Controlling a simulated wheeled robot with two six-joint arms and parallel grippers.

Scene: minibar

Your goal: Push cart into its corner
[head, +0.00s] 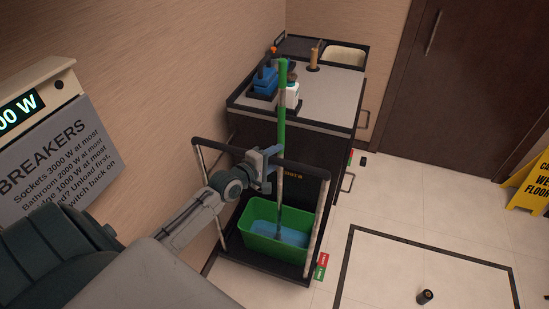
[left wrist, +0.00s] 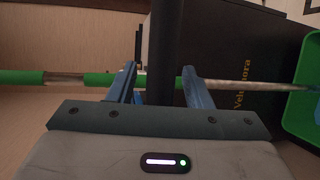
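The cart (head: 318,105) is dark with a grey top and stands along the wood-panelled wall. A black push rail (head: 300,162) rises at its near end, above a low platform holding a green bucket (head: 262,245) of blue water. A green-and-metal mop handle (head: 281,120) stands upright in the bucket. My left gripper (head: 264,170) is at the middle of the rail. In the left wrist view its blue fingers (left wrist: 160,82) stand apart, with the black rail (left wrist: 164,50) between them and gaps showing. The mop handle (left wrist: 60,79) passes close by the fingertips. My right gripper is out of view.
Bottles (head: 291,92) and a blue caddy (head: 265,83) stand on the cart top. A black outlined rectangle (head: 432,254) marks the pale floor at right, with a small dark cylinder (head: 424,297) inside. A yellow wet-floor sign (head: 530,187) stands far right, near a dark door (head: 465,80).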

